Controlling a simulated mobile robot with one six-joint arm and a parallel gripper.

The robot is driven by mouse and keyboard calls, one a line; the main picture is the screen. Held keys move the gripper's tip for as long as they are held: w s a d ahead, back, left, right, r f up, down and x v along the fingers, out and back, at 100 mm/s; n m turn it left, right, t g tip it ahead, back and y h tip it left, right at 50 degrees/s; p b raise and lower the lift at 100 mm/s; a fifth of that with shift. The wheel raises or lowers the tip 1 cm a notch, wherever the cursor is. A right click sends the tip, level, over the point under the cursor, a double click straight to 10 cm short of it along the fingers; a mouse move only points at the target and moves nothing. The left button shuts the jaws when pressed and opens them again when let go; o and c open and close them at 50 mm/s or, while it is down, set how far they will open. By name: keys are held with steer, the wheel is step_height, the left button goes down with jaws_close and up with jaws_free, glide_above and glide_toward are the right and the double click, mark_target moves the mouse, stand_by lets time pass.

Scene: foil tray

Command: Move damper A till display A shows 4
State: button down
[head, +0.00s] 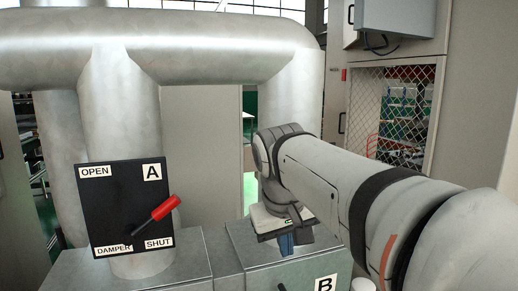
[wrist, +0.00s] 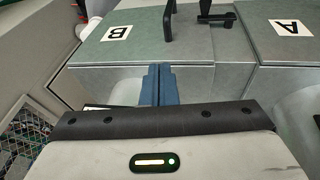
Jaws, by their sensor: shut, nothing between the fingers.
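Damper A's black plate (head: 108,205) is on the vertical duct at left in the head view, labelled OPEN at top left and SHUT at bottom right. Its lever has a red grip (head: 165,208) and points up and to the right from a pivot low on the plate, with the grip above the SHUT label. My gripper (head: 287,245) is well to the right of the lever, pointing down above the box marked B. In the wrist view its blue fingers (wrist: 157,84) are together and empty. No display with a number shows in either view.
Metal box B (wrist: 140,58) and metal box A (wrist: 296,62) stand side by side in the wrist view, with black handle-like parts (wrist: 168,22) near B. A large duct (head: 200,48) crosses above. A mesh-fronted cabinet (head: 395,110) stands at right.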

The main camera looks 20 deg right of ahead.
steer(key=w+d+r+m+h+p, duration=0.1)
steer(key=d+r, duration=0.1)
steer(key=r, duration=0.9)
steer(key=w+d+r+m+h+p, duration=0.1)
steer(key=w+d+r+h+p, duration=0.15)
steer(key=r, duration=0.95)
steer(key=shift+y, duration=0.45)
steer(key=x, duration=0.6)
steer(key=s+b+x, duration=0.1)
steer(key=x, duration=0.2)
steer(key=shift+d+f, duration=0.15)
steer(key=shift+f, duration=0.35)
steer(key=shift+d+f, duration=0.3)
steer(key=shift+d, duration=0.4)
steer(key=shift+r, duration=0.15)
